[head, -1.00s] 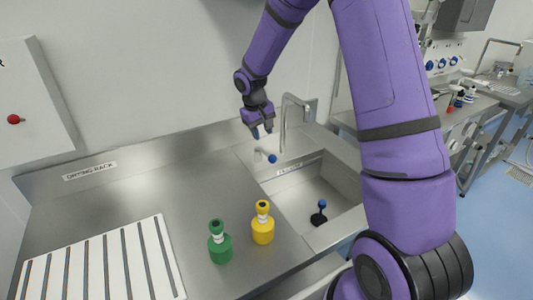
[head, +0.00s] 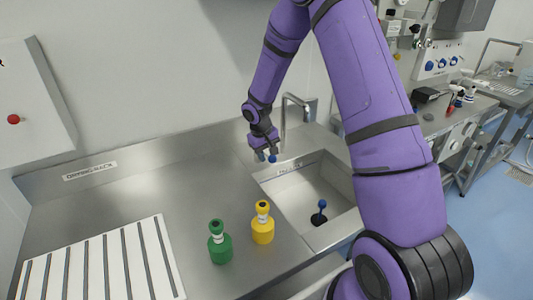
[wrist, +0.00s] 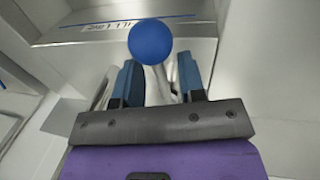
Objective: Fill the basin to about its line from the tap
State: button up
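The steel basin (head: 297,205) is sunk into the counter, and no water shows in it. A label and blue line (wrist: 130,19) mark its wall in the wrist view. The curved tap spout (head: 284,118) stands behind it. The tap lever's blue ball knob (head: 273,158) also shows in the wrist view (wrist: 151,41). My gripper (head: 266,155) is at the knob, fingers pointing down. In the wrist view its blue-tipped fingers (wrist: 158,75) are apart, with the knob just ahead of and between them. I cannot tell whether they touch it. A blue-knobbed stopper (head: 319,212) stands at the drain.
A green bottle (head: 220,248) and a yellow bottle (head: 263,229) stand on the counter left of the basin. A striped white drying rack (head: 100,265) lies at the far left. A wall box with a red button (head: 14,119) hangs above. The counter between is clear.

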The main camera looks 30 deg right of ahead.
grip_shut()
jog(key=shift+w+a+m+g, duration=0.25)
jog(key=shift+a+m, duration=0.55)
jog(key=shift+m, duration=0.65)
jog(key=shift+w+a+m+g, duration=0.25)
jog(key=shift+a+m, duration=0.55)
jog(key=shift+m, duration=0.65)
grip_release()
jog(key=shift+r, duration=0.1)
jog(key=s+v, duration=0.1)
jog(key=v, duration=0.9)
jog(key=shift+w+r, duration=0.35)
jog(key=shift+w, duration=0.1)
